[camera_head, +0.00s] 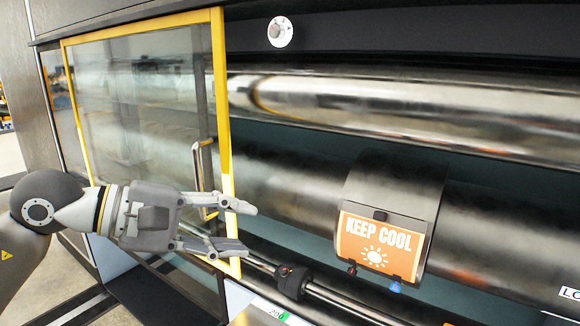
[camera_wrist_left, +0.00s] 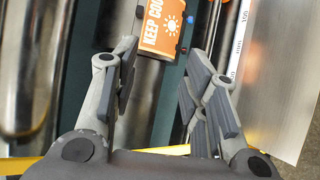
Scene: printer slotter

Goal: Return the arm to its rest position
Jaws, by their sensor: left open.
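My left gripper (camera_head: 232,227) comes in from the left in the head view. Its two fingers are apart and empty, pointing right, in front of the yellow-framed glass door (camera_head: 222,85) and just below its metal handle (camera_head: 200,170). In the left wrist view the open fingers (camera_wrist_left: 160,85) frame a dark gap, with nothing between the pads. The slotter head with the orange "KEEP COOL" label (camera_head: 378,246) sits on the roller to the right, apart from the fingertips. That label also shows at the top of the left wrist view (camera_wrist_left: 163,25). My right gripper is not in view.
Large shiny rollers (camera_head: 420,110) run across the machine. A thin rail with a black clamp (camera_head: 291,282) runs below the gripper. A white round knob (camera_head: 280,32) is on the top panel. The door's yellow edge is very close to my left gripper.

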